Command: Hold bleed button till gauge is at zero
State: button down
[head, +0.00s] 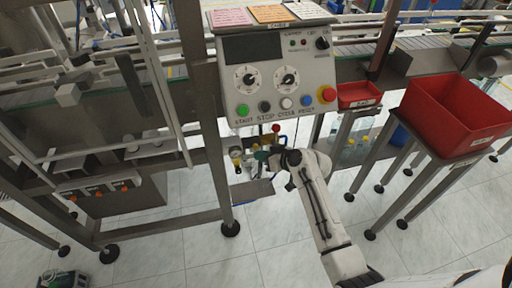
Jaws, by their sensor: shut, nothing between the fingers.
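My gripper (262,157) is small and dark at the end of my white arm, just below the control panel. It is shut and empty, among the small air fittings under the panel. A small round fitting with a pale face (236,152), which may be the gauge, sits just left of my gripper. Its needle is too small to read. A red knob (276,128) stands above my gripper. I cannot make out the bleed button, and my gripper and wrist cover part of the fittings. Whether my fingertips touch anything cannot be told.
The control panel (270,48) has dials, coloured buttons and a red emergency stop (327,94). A small red bin (360,96) and a large red bin (460,110) stand to the right. Metal frame legs stand left of my gripper. The tiled floor (270,262) in front is clear.

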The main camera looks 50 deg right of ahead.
jog(key=s+a, duration=0.1)
jog(key=s, duration=0.1)
jog(key=s+a+p, duration=0.1)
jog(key=s, duration=0.1)
jog(key=shift+a, duration=0.4)
dwell(0.4)
jog(key=s+a+f+n+g+y, duration=0.2)
jog(key=s+a+g, duration=0.3)
jog(key=a, duration=0.4)
jog(key=s+a+r+g+h, duration=0.1)
jog(key=s+a+r+g, duration=0.1)
jog(key=s, duration=0.7)
jog(key=s+a+r+g+h, duration=0.1)
jog(key=s+a+r+g, duration=0.1)
jog(key=s, duration=0.8)
jog(key=shift+s+a+g+h, duration=0.15)
jog(key=shift+a+g+h, duration=0.25)
jog(key=shift+a+g, duration=0.6)
